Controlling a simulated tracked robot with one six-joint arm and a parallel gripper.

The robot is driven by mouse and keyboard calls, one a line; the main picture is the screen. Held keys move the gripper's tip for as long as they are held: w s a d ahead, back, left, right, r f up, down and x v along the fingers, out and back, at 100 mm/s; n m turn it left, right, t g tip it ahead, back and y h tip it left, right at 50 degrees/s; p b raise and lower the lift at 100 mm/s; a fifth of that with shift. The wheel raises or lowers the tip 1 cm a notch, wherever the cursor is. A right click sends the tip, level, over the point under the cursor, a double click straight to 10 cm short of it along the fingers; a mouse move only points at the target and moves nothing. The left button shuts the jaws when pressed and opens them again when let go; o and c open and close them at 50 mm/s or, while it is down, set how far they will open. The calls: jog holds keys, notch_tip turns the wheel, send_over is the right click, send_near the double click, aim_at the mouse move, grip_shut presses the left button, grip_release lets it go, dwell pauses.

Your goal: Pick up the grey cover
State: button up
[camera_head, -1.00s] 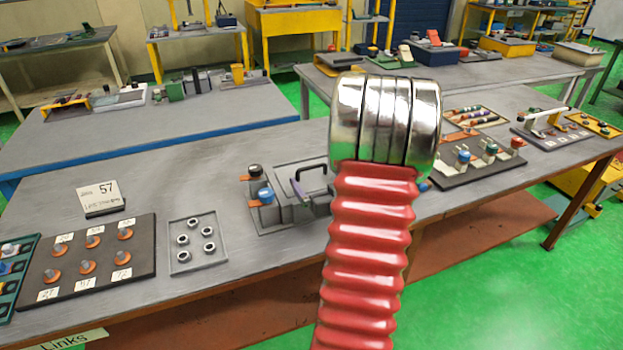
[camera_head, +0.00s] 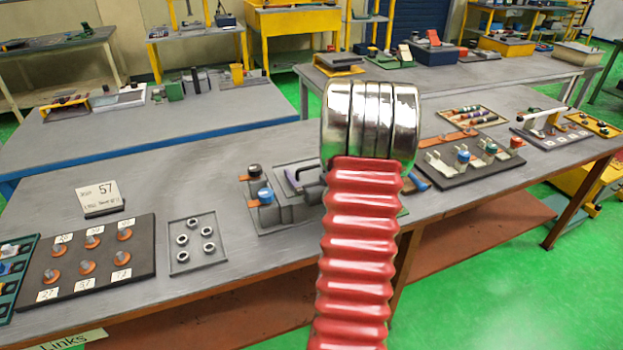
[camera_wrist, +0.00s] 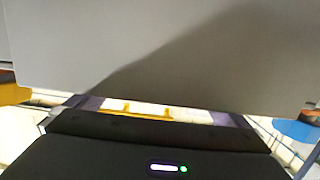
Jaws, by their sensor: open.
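My gripper (camera_wrist: 160,110) is open at the lower part of that view. Its black body shows, but its fingertips are hard to make out. I see nothing held. The head view hides my gripper behind the arm.
A blue knob (camera_head: 265,196) and a black knob (camera_head: 254,171) on orange pieces stand just left of the cover. Left of them lie a grey tray of nuts (camera_head: 198,262) and a dark numbered board (camera_head: 105,275). A board with coloured knobs (camera_head: 480,170) lies right of my arm.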

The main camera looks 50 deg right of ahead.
jog(key=shift+c, duration=0.5)
jog(key=shift+r, duration=0.1)
jog(key=c, duration=1.4)
jog(key=shift+c, duration=0.2)
jog(key=shift+r, duration=5)
